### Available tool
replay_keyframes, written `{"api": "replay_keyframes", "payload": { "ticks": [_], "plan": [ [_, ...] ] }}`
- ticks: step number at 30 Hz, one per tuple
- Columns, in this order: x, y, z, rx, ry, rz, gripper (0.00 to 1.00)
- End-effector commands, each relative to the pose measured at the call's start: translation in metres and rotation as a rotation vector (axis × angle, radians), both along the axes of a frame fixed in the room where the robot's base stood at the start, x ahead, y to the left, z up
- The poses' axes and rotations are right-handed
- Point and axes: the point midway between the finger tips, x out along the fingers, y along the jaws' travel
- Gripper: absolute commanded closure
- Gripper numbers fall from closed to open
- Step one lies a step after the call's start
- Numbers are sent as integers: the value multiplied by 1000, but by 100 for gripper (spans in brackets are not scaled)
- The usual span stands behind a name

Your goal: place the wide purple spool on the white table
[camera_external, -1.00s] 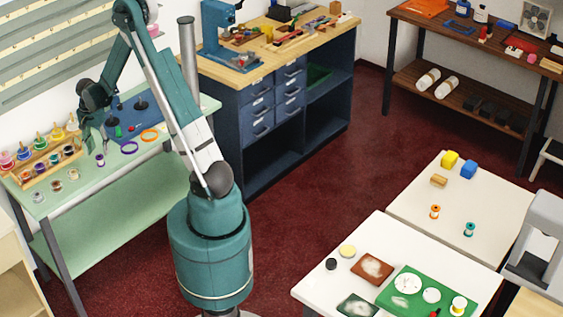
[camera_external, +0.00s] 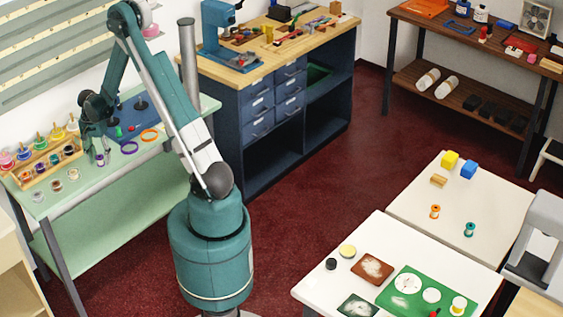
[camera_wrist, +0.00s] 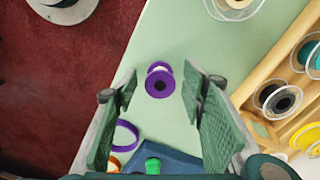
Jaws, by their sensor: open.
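The purple spool (camera_wrist: 159,82) stands upright on the green bench, between and slightly beyond my open fingertips in the wrist view. In the external view the purple spool (camera_external: 100,160) is small at my fingertips and partly hard to make out. My gripper (camera_wrist: 161,100) is open and empty above the bench; it also shows in the external view (camera_external: 102,150). White tabletops stand at the right, one nearer (camera_external: 325,290) and one farther (camera_external: 500,205).
A wooden rack (camera_external: 40,168) of colored spools stands left of my gripper. A blue board (camera_external: 130,115) with pegs, a purple ring (camera_external: 129,148) and an orange ring (camera_external: 149,135) lie on the bench. The farther white table has bare areas among its spools and blocks.

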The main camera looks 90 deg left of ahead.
Motion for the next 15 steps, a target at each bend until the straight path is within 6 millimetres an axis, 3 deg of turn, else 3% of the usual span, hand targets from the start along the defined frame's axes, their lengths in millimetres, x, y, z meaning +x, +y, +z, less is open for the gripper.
{"api": "replay_keyframes", "payload": {
  "ticks": [12, 15],
  "plan": [
    [0, 0, 0, 0, 0, 0, 59],
    [0, 0, 0, 0, 0, 0, 69]
  ]
}}
